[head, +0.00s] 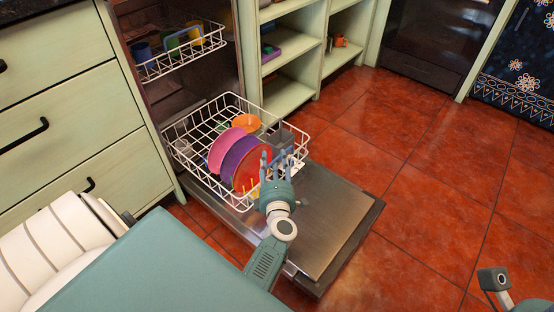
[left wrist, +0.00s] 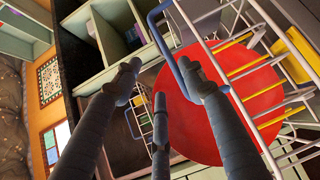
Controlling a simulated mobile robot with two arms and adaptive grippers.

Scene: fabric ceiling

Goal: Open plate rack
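The lower plate rack (head: 195,137) is a white wire basket, drawn out of the dishwasher above its lowered door (head: 335,225). It holds a pink plate (head: 226,150), a purple plate (head: 240,156) and a red plate (head: 246,173), standing on edge, and an orange dish (head: 246,121). My left gripper (head: 274,158) is at the rack's front right, beside the red plate. In the left wrist view its fingers (left wrist: 160,84) are spread, with the red plate (left wrist: 225,115) and white rack wires (left wrist: 220,50) behind them. A blue-grey bar (left wrist: 165,50) passes near the right finger; contact is unclear.
An upper rack (head: 180,55) with colourful dishes sits inside the dishwasher. Green drawers (head: 75,110) are at left, open shelves (head: 290,60) behind. The red tiled floor (head: 440,170) to the right is clear. Part of my right arm shows at bottom right.

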